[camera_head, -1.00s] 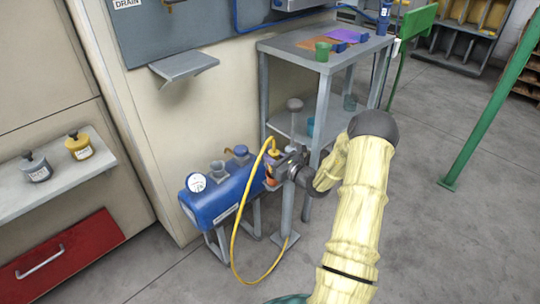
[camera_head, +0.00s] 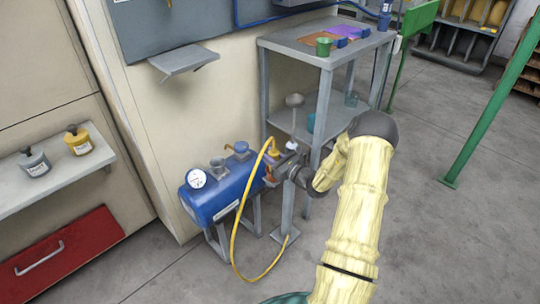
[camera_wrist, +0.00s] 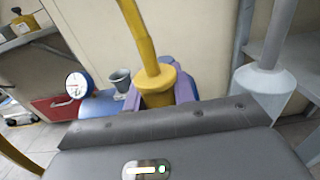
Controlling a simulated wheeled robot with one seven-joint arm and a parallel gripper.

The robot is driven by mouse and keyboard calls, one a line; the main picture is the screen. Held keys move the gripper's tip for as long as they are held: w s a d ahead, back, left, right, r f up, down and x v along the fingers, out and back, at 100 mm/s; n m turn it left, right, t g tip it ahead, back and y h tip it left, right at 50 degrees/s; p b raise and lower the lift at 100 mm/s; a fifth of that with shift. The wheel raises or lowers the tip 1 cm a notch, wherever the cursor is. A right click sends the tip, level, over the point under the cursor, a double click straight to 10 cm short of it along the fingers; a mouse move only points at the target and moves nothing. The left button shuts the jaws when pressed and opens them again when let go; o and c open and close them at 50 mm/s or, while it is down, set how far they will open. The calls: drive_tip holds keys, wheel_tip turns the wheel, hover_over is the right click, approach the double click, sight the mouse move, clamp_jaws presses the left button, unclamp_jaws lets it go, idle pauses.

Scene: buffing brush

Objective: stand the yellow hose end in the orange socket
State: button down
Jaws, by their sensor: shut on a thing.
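The yellow hose end (camera_wrist: 157,85) has a wide collar and stands roughly upright between the purple fingers of my gripper (camera_wrist: 157,98) in the wrist view. My gripper is shut on it. In the head view the hose end (camera_head: 274,152) is at the right end of the blue tank (camera_head: 225,192), and the yellow hose (camera_head: 236,225) loops down to the floor. A small orange-brown patch shows by the fingers in the head view; I cannot tell if it is the orange socket. The hose end's lower tip is hidden behind my gripper in the wrist view.
A grey shelf table (camera_head: 300,50) stands close behind my gripper, with a green cup (camera_head: 323,47) on top. A pale flared fitting (camera_wrist: 265,85) is right of the fingers in the wrist view. A gauge (camera_head: 196,178) sits on the tank's left end.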

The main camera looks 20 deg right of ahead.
drive_tip(key=shift+f, duration=0.1)
idle(0.3)
drive_tip(key=shift+f+b, duration=0.35)
drive_tip(key=shift+f, duration=0.3)
drive_tip(key=c, duration=1.1)
unclamp_jaws()
drive_tip(key=p+v, duration=0.4)
drive_tip(key=v, duration=1.3)
drive_tip(key=shift+s, duration=0.15)
